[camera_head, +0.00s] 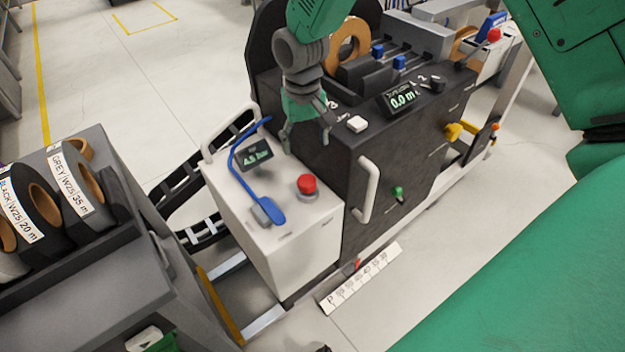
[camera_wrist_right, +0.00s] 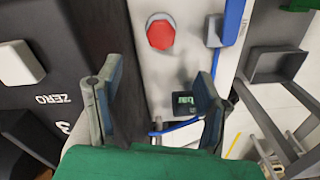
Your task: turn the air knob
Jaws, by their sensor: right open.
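The white cabinet (camera_head: 307,249) carries a pressure display (camera_head: 255,155) reading about 4.5 bar, a red mushroom button (camera_head: 306,185) and a grey block with a blue piece (camera_head: 266,212) joined to a blue hose. I cannot tell for sure which part is the air knob. My right gripper (camera_head: 306,140) is open and empty, above the cabinet's back edge beside the black machine. In the right wrist view its fingers (camera_wrist_right: 150,88) stand apart, with the red button (camera_wrist_right: 160,34) ahead between them and the blue piece (camera_wrist_right: 228,24) ahead to the right. My left gripper is not in view.
The black machine (camera_head: 350,150) adjoins the cabinet, with a white handle (camera_head: 368,190), a white button (camera_head: 357,124) and a 0.0 m display (camera_head: 402,98). A rack of edge-band rolls (camera_head: 75,190) stands at the left. A white ruler strip (camera_head: 358,279) lies at the machine's foot.

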